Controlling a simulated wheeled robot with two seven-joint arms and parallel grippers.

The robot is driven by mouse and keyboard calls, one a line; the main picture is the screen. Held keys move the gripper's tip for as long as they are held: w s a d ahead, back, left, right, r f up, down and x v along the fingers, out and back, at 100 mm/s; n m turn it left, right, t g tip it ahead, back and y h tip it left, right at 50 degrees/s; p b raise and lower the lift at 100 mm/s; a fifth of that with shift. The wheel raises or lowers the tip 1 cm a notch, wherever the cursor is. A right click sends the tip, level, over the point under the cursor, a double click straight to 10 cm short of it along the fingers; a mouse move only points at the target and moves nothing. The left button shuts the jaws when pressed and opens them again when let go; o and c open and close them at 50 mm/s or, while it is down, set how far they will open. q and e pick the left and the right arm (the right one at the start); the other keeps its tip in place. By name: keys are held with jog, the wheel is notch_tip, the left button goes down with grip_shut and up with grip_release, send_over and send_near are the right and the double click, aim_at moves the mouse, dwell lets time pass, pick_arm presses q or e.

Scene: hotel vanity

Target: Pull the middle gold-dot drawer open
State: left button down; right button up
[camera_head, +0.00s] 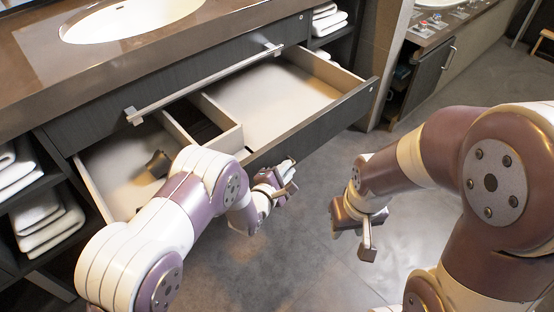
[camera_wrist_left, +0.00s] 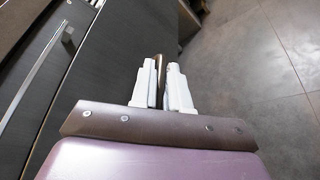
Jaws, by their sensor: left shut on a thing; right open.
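The drawer (camera_head: 318,128) under the vanity top is pulled out and its pale inside shows. It has a dark front, which also shows in the left wrist view (camera_wrist_left: 108,65). My left gripper (camera_head: 287,188) is low in front of the drawer front. In the left wrist view its white fingers (camera_wrist_left: 164,82) are closed around a thin brownish bar (camera_wrist_left: 158,64) beside the front, which looks like the drawer's handle. My left arm hides the left part of the drawer front. No gold dot can be made out clearly. My right gripper (camera_head: 364,232) is open and empty, apart from the drawer.
A closed upper drawer with a long silver handle (camera_head: 205,84) is above. A dark object (camera_head: 158,164) lies inside the open drawer. Folded towels (camera_head: 50,218) sit on side shelves. A second cabinet (camera_head: 430,75) stands at the right. The grey floor (camera_head: 300,245) in front is clear.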

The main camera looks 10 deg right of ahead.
pick_arm(q)
jog(key=shift+s+d+f, duration=0.1)
jog(key=shift+s+d, duration=0.55)
jog(key=shift+s, duration=0.3)
jog(key=c, duration=1.5)
grip_release()
jog(key=p+v, duration=0.3)
jog(key=v, duration=0.9)
jog(key=shift+s+a+p, duration=0.25)
jog(key=shift+p, duration=0.15)
